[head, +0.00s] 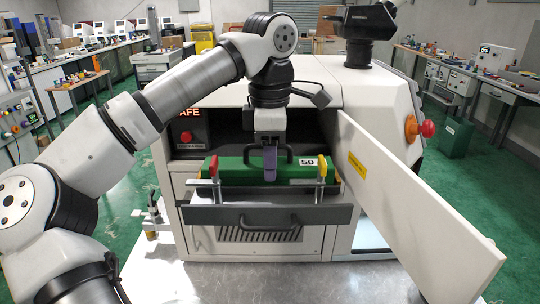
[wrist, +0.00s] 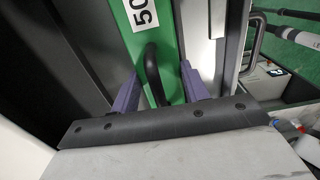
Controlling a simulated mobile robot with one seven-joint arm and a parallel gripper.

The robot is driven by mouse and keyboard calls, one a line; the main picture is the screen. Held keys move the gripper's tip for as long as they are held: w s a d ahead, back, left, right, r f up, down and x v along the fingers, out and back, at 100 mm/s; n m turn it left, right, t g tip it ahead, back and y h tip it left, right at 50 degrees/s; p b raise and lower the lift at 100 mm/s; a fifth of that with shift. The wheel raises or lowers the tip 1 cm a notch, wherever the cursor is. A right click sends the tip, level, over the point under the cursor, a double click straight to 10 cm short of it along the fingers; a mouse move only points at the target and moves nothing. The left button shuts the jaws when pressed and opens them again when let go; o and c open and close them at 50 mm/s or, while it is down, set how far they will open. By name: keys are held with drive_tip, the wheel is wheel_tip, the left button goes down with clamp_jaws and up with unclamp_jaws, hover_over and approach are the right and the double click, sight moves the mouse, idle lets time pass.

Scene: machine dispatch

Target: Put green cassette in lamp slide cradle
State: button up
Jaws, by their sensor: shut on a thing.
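The green cassette (head: 238,173) is a long green block with a black handle and a white "50" label; it lies level across the machine's pulled-out slide. My gripper (head: 269,172) comes down from above with purple fingers and is shut on the cassette at its handle. The wrist view shows the fingers on both sides of the black handle (wrist: 152,72) over the green top (wrist: 167,50). The lamp slide cradle (head: 265,215) has a dark grey front, with a red-tipped clamp (head: 214,168) at left and a yellow-tipped one (head: 322,167) at right. I cannot tell whether the cassette rests fully on it.
A white door panel (head: 410,215) stands open on the right, close to the slide. The machine's dark opening is behind the cassette. A red button (head: 186,137) is on the left of the machine front. A metal surface (head: 220,280) lies in front.

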drive_tip(key=shift+f, duration=0.25)
idle(0.3)
drive_tip(key=o, duration=1.3)
drive_tip(key=shift+o, duration=0.2)
wheel_tip(320, 180, up, 11)
drive_tip(key=shift+f+p, duration=0.1)
drive_tip(key=shift+p, duration=0.85)
drive_tip(key=shift+r+p, duration=0.6)
